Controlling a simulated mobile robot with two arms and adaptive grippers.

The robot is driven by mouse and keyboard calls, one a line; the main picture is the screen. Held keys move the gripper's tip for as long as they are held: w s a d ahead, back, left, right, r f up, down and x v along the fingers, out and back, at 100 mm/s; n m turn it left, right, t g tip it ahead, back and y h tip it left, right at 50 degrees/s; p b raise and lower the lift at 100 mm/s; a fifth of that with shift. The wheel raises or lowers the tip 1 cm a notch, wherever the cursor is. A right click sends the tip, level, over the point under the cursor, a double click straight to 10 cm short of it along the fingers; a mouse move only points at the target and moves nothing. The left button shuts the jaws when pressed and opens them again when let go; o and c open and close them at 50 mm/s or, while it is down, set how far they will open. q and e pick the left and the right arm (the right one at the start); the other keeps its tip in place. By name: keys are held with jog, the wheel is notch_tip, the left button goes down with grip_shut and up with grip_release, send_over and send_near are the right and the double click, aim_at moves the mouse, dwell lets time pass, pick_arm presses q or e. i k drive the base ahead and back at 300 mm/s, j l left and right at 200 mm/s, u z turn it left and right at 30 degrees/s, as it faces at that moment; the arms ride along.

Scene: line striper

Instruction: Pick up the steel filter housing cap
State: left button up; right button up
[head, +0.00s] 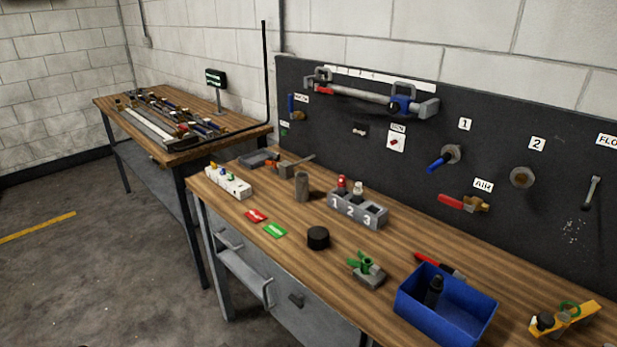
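I cannot tell for sure which thing is the steel filter housing cap. An upright grey-brown metal-looking cylinder (302,187) stands on the wooden workbench (300,262), left of the numbered grey block. A short black round piece (318,238) lies nearer the bench's front edge. Both stand free, with nothing touching them. Neither of my grippers is in the head view.
The grey block (345,217) marked 1, 2, 3 holds small bottles. Red (256,216) and green (275,230) tags lie in front. A green-handled valve (367,268) and a blue bin (440,317) stand to the right. A black tool panel (330,130) rises behind.

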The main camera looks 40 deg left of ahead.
aim_at(317, 237)
jog(key=u, duration=1.2)
